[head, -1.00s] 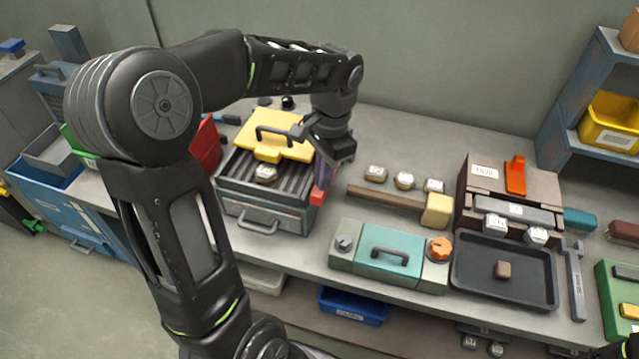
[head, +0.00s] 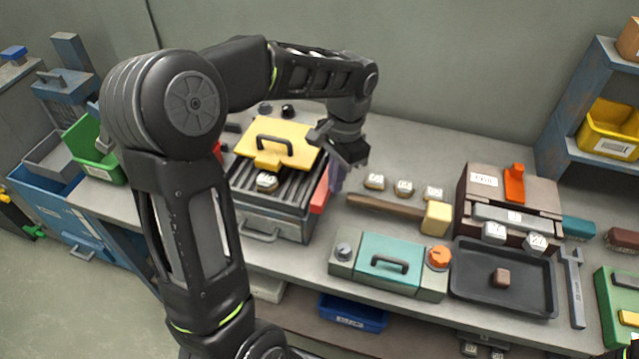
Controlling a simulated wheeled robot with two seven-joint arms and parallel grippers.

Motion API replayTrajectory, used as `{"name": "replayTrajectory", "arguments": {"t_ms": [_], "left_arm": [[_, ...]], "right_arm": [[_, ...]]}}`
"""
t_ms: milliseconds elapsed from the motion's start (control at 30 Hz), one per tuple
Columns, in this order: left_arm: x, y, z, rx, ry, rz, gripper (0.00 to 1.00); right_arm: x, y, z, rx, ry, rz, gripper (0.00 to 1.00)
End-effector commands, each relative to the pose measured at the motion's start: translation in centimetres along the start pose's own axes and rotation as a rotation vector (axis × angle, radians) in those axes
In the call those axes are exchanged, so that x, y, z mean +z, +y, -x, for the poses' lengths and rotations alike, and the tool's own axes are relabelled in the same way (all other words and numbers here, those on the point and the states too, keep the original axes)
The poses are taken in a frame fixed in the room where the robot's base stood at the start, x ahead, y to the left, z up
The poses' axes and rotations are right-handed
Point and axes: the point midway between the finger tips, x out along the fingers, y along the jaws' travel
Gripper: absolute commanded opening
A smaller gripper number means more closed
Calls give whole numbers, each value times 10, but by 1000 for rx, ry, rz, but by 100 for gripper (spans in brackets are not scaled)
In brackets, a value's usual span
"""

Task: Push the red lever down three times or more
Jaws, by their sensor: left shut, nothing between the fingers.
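A red part (head: 320,194) shows on the right side of the grey grill box (head: 272,218); I cannot tell its full shape. A separate orange-red lever (head: 514,184) stands upright on the brown box (head: 480,181) at the right. My left gripper (head: 339,176) is shut and empty. It points down just right of the grill, beside and slightly above the red part in the picture; I cannot tell whether they touch.
A yellow lid (head: 277,141) and a labelled block (head: 267,182) sit on the grill. A hammer (head: 400,210), small blocks, a teal box (head: 388,263) with an orange knob and a black tray (head: 500,303) lie to the right. The back wall is behind.

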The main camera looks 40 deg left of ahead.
Motion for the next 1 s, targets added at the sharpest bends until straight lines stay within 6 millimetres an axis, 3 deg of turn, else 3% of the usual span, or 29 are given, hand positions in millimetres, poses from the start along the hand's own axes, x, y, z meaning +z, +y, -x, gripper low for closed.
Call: {"name": "replayTrajectory", "arguments": {"t_ms": [367, 667, 800, 1000], "left_arm": [[0, 0, 3, 0, -1, 0, 0], [-1, 0, 48, -1, 3, 0, 0], [0, 0, 70, -1, 2, 0, 0], [0, 0, 78, -1, 1, 0, 0]], "right_arm": [[0, -2, -2, -5, 7, 3, 36], [0, 0, -10, -8, 9, 4, 36], [0, -2, -2, -7, 7, 4, 36], [0, -2, -1, -5, 6, 3, 36]]}}
